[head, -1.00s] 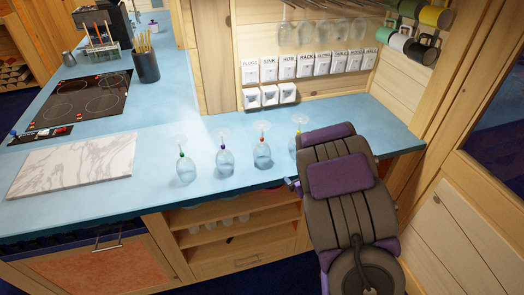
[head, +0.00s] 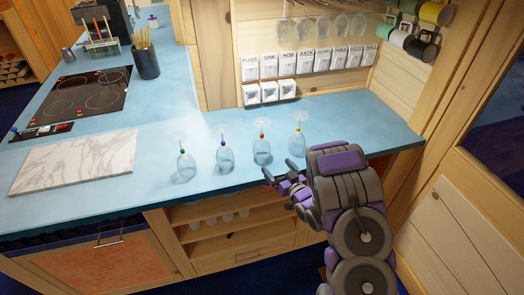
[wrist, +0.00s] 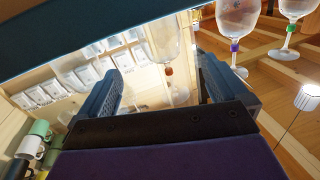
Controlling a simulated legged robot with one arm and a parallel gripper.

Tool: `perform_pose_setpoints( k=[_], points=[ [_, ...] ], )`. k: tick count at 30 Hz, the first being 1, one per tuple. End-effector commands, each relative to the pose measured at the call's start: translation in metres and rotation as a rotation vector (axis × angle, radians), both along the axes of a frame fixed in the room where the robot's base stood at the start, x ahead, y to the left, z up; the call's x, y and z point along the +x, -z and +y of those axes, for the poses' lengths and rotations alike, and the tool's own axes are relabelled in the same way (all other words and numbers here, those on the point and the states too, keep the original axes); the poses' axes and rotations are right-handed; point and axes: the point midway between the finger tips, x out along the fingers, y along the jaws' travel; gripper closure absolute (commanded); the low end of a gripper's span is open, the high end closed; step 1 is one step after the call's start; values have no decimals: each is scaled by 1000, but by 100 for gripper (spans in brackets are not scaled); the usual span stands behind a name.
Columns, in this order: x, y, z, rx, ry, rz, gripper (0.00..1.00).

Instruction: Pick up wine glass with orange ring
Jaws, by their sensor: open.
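The wine glass with the orange ring (head: 262,153) stands upside down near the counter's front edge, third from the left in a row of glasses. In the wrist view this glass (wrist: 165,42) shows between the open fingers, its ring and foot beyond them. My gripper (head: 277,180) is at the counter's front edge, just in front of the glass and apart from it. In the wrist view my gripper (wrist: 158,90) is open and empty.
Upside-down glasses with a green ring (head: 185,167), a purple ring (head: 225,160) and a yellow ring (head: 297,145) stand in the same row. White labelled boxes (head: 270,92), hanging glasses and mugs (head: 425,47) are behind. A marble board (head: 75,162) lies left.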

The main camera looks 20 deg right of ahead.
Motion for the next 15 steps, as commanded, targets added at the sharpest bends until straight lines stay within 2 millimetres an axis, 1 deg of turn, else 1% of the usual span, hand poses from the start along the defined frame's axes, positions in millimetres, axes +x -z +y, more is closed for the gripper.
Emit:
perform_pose_setpoints(
  k=[1,6,9,15],
  points=[
    [10,0,3,1,-2,-4,0],
    [39,0,10,0,-3,-4,0],
    [50,0,12,0,-1,-1,0],
    [58,1,13,1,1,1,0]
  ],
)
